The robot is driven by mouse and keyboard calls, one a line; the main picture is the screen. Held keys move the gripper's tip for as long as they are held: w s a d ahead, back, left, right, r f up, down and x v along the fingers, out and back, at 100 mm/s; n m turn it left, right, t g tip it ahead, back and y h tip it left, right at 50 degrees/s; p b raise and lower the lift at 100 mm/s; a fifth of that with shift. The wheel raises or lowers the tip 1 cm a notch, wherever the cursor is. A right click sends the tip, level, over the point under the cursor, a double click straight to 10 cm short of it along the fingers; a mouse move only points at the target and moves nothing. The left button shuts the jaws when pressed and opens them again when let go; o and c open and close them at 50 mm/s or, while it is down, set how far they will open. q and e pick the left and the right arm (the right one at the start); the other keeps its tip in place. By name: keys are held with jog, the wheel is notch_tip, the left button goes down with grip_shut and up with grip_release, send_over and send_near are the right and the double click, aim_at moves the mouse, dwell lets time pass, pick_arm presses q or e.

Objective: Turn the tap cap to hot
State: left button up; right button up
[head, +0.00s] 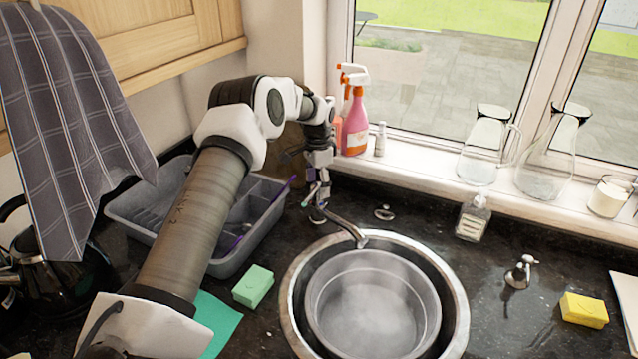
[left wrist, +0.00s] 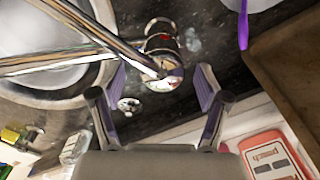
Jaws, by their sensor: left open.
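The chrome tap (head: 346,226) stands behind the round sink (head: 459,302), its spout reaching over the bowl. In the left wrist view the tap cap (left wrist: 164,76) is a chrome end with a small red mark, and long chrome rods run from it to the left. My left gripper (head: 318,190) is over the tap's base in the head view. It is open, and its fingers (left wrist: 162,78) lie to either side of the cap in the picture, with a gap on both sides. I cannot tell how far above the cap they are. My right gripper is not in view.
A metal bowl (head: 317,302) sits in the sink. A grey dish rack (head: 128,212) stands left of the tap. Spray bottles (head: 356,126) and glass jugs (head: 482,150) line the sill. A soap bottle (head: 472,219) and a chrome fitting (head: 520,272) stand right of the sink.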

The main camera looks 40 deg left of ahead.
pick_arm(q)
jog(key=shift+w+a+f, duration=0.1)
jog(key=shift+w+f, duration=0.1)
jog(key=shift+f, duration=0.4)
jog(key=shift+w+a+f, duration=0.1)
jog(key=shift+w+f, duration=0.05)
jog(key=shift+f, duration=0.45)
jog(key=shift+s+d+r, duration=0.2)
jog(key=shift+r, duration=0.05)
jog(key=shift+c, duration=1.3)
jog(key=shift+s, duration=0.1)
grip_shut()
